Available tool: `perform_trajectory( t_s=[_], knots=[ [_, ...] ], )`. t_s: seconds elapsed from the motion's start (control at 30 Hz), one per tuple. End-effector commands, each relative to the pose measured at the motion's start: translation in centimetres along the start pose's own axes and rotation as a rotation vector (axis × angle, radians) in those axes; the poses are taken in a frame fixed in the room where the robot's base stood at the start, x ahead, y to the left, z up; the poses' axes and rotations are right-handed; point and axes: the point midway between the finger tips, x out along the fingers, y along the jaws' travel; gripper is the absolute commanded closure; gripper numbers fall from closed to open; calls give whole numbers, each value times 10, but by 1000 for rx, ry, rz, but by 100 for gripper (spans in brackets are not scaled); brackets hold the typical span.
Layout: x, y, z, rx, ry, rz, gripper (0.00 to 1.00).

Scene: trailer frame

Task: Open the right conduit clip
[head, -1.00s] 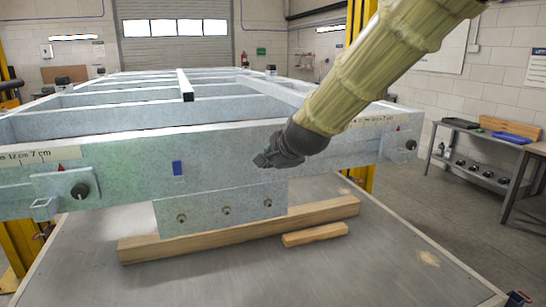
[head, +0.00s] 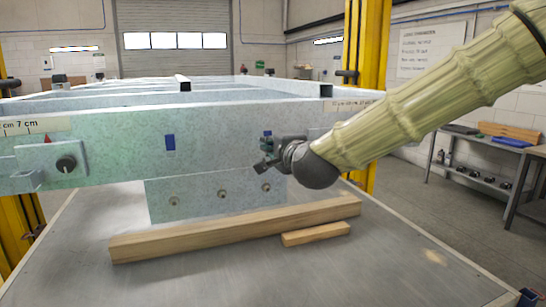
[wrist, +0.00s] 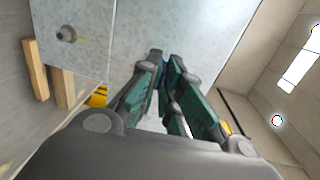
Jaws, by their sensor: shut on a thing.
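Two small blue clips sit on the front face of the grey-green frame beam. The left clip (head: 169,142) is clear in the head view. The right clip (head: 267,133) shows only its upper part above my gripper (head: 264,160), which covers the rest. In the wrist view, my gripper (wrist: 167,70) has its teal-padded fingers close together at the beam face. A bit of blue of the right clip (wrist: 162,74) shows between the fingertips, so the gripper is shut on it. I cannot tell whether the clip is open.
A black knob (head: 66,164) on a bracket is at the beam's left end. A bolted plate (head: 215,194) hangs below the beam. A long wooden beam (head: 235,229) and a short block (head: 316,234) lie on the grey table (head: 300,275). A yellow post (head: 371,60) stands at right.

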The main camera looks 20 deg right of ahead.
Motion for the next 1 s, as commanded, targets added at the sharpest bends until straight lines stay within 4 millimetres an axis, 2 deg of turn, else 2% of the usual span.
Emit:
perform_trajectory(
  t_s=[0.03, 0.3, 1.0],
  knots=[
    [1, 9, 0, 2, -1, -20, 100],
    [2, 14, 0, 2, 0, -127, 100],
    [3, 17, 0, 1, 0, -342, 100]
  ],
)
